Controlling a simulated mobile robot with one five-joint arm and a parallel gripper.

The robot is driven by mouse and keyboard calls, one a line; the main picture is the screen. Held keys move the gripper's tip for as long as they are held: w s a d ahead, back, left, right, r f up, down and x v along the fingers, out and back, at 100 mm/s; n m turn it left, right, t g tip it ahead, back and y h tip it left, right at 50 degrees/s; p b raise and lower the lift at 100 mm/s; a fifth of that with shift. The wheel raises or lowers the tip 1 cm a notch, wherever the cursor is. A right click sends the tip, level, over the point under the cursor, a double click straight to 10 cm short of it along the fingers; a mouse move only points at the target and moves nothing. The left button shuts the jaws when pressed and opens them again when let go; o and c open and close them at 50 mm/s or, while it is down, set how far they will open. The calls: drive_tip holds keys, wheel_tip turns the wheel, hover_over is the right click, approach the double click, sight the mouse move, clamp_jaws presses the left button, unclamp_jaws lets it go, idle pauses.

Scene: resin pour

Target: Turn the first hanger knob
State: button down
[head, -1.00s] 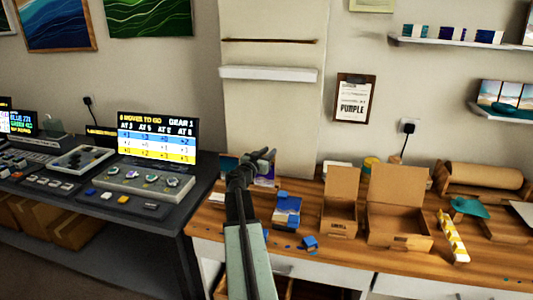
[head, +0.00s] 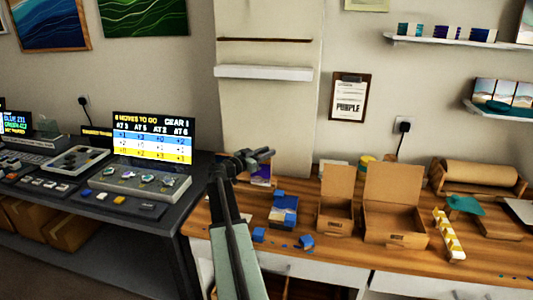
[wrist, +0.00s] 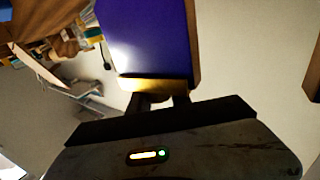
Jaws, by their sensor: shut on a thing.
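A grey console (head: 140,190) carries several small round knobs (head: 135,176) in front of a lit screen (head: 152,140) on the dark table at left; which knob is the first hanger knob I cannot tell. My gripper (head: 262,155) is away to the right of it, above the wooden bench. In the wrist view, my gripper (wrist: 165,97) is shut at the lower edge of a purple panel (wrist: 150,40) with a wood-coloured rim. A purple patch also shows just below the gripper in the head view (head: 261,173). The exact grip is dark and partly hidden.
The wooden bench (head: 400,262) holds two open cardboard boxes (head: 392,222), a blue-topped item (head: 284,212), blue blocks (head: 307,241) and a yellow-white strip (head: 448,234). A white wall shelf (head: 263,73) is above my gripper. Other control panels (head: 73,160) fill the left table.

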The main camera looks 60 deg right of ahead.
drive_tip(key=c, duration=1.2)
unclamp_jaws()
drive_tip(key=shift+o, duration=0.2)
drive_tip(key=v, duration=0.7)
drive_tip(key=shift+a, duration=0.35)
drive_tip(key=shift+w, duration=0.15)
